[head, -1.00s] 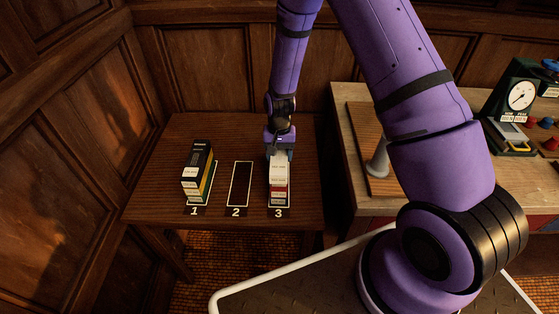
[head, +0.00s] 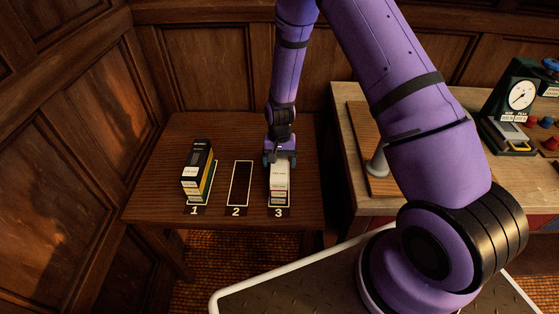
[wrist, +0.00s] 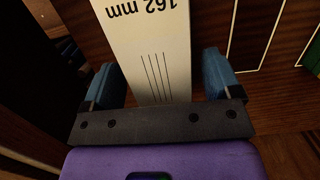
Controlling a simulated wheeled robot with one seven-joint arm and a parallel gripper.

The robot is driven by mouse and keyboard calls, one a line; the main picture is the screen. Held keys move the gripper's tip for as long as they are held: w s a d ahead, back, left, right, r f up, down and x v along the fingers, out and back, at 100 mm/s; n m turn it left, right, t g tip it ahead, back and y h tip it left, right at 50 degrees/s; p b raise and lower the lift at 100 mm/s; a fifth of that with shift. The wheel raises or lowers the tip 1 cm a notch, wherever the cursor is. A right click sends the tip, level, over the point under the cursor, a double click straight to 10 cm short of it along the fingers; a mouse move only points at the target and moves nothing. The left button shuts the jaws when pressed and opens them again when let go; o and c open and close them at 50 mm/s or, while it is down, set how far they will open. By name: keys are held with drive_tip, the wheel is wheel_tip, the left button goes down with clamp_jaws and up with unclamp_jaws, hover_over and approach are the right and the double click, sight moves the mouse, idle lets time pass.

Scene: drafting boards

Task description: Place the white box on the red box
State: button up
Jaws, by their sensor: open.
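The white box (head: 279,177) stands in the slot marked 3 on the small wooden table, on top of the red box (head: 279,195), of which only a thin strip shows below it. In the wrist view the white box (wrist: 148,50) shows its face marked 162 mm and several black lines. My gripper (head: 279,158) is at the far end of the white box. Its blue fingers stand open on both sides of the box, with gaps visible in the wrist view (wrist: 165,80). Most of the red box is hidden.
Slot 2 (head: 240,184) is empty. Panelled walls stand behind and left.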

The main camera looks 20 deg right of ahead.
wheel_tip(320, 180, up, 12)
drive_tip(key=w+r, duration=0.1)
drive_tip(key=w, duration=0.1)
wheel_tip(320, 180, up, 12)
drive_tip(key=t, duration=0.1)
hover_over(286, 159)
drive_tip(key=s+d+r+n+t, duration=0.2)
drive_tip(key=s+r, duration=0.5)
drive_tip(key=r, duration=0.5)
drive_tip(key=s+d+r+n+t, duration=0.1)
drive_tip(key=s+r, duration=0.4)
drive_tip(key=s, duration=0.5)
drive_tip(key=s+d+r+n+t, duration=0.1)
drive_tip(key=s+r+t, duration=0.1)
drive_tip(key=s+r, duration=0.4)
drive_tip(key=shift+s+d+t+h, duration=0.4)
drive_tip(key=shift+s, duration=1.9)
